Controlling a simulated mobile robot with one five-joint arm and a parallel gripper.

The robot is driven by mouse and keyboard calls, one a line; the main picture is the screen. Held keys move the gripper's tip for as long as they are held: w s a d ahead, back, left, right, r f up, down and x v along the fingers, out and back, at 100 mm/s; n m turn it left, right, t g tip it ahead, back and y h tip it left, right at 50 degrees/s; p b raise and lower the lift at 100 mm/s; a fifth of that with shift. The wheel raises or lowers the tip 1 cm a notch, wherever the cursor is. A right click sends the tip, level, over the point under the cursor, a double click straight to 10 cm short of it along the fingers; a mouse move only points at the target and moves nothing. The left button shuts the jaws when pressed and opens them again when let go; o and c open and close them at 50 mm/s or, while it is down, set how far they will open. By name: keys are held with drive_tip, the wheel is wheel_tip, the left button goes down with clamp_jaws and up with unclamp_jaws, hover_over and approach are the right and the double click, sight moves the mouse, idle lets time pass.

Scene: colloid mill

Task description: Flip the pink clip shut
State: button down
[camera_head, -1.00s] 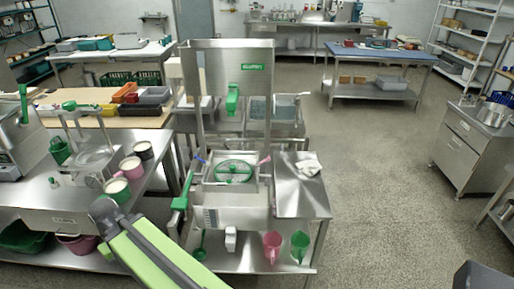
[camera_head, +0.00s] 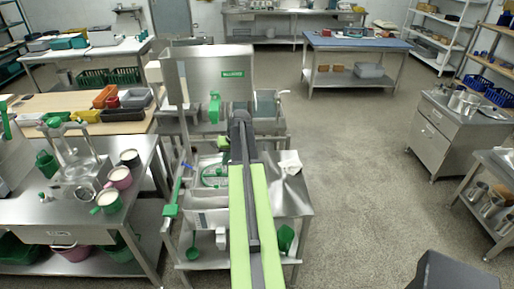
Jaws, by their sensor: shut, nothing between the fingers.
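The steel mill stands at centre, with its raised lid (camera_head: 209,85) upright at the back and a round green-rimmed opening (camera_head: 214,175) in its top. A blue clip (camera_head: 186,165) shows at the left of the opening. The pink clip does not show; my green and black arm covers the right side of the opening, where it showed earlier. My arm reaches up from the bottom edge over the mill's right side. Its fingers are hidden, so I cannot see how they stand to the clip.
A green handle (camera_head: 170,205) sticks out at the mill's left. A steel side shelf (camera_head: 288,195) with a white cloth (camera_head: 290,162) is at its right. A bench (camera_head: 60,215) with mugs stands at left. The floor (camera_head: 370,190) at right is clear.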

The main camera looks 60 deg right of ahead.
drive_tip(key=s+d+r+m+p, duration=0.1)
drive_tip(key=s+d+r, duration=0.1)
drive_tip(key=s+d, duration=0.4)
drive_tip(key=s+d+r+m+t+h+p, duration=0.1)
drive_tip(key=s+d+r, duration=0.1)
drive_tip(key=s+d, duration=0.5)
drive_tip(key=d, duration=0.4)
drive_tip(key=shift+r+m, duration=0.2)
drive_tip(key=shift+m, duration=0.1)
drive_tip(key=shift+w, duration=0.1)
drive_tip(key=w+a+b+x, duration=0.1)
drive_tip(key=a+b+x, duration=0.1)
drive_tip(key=b+x, duration=0.9)
drive_tip(key=shift+w+f, duration=0.7)
drive_tip(key=shift+d, duration=0.1)
